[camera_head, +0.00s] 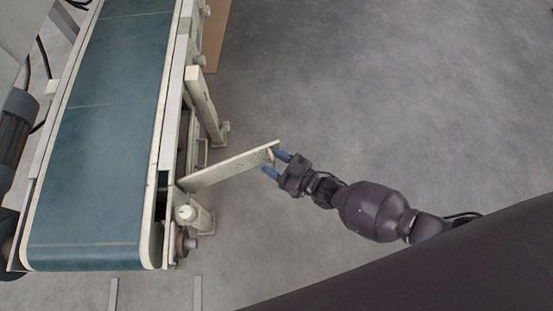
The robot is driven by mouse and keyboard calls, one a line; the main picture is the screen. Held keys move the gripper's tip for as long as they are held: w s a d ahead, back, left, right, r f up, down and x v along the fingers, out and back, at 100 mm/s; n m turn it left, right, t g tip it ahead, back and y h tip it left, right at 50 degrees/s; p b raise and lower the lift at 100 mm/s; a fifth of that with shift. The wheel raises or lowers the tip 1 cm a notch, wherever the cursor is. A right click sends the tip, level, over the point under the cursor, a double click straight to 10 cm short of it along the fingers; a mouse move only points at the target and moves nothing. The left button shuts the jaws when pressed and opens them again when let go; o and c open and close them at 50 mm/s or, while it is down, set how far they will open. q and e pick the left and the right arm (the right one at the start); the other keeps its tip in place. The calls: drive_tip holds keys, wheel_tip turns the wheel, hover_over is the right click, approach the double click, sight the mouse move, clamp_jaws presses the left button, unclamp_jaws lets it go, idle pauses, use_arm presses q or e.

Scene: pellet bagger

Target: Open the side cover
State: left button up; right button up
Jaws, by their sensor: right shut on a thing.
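The side cover (228,168) is a pale, narrow panel at the right side of the conveyor (105,130). It stands swung out from the conveyor's side, with its near end at the frame and its far end pointing right and away. My right gripper (271,164) is at the cover's outer end, its blue fingertips on either side of that end, shut on it. Behind the cover's inner end, a dark opening shows in the conveyor's side. My left gripper is not in view; only dark arm parts show at the left edge.
The conveyor's blue-green belt fills the left of the view. A pale support leg (203,105) stands beyond the cover, and a roller end (188,242) sticks out at the near corner. The grey floor (400,90) on the right is clear.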

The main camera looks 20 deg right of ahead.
drive_tip(key=shift+s+a+r, duration=0.15)
drive_tip(key=shift+a, duration=0.2)
drive_tip(key=p+v, duration=0.2)
drive_tip(key=v, duration=0.9)
drive_tip(key=shift+w+d, duration=0.2)
drive_tip(key=shift+d, duration=0.1)
drive_tip(key=shift+c, duration=0.3)
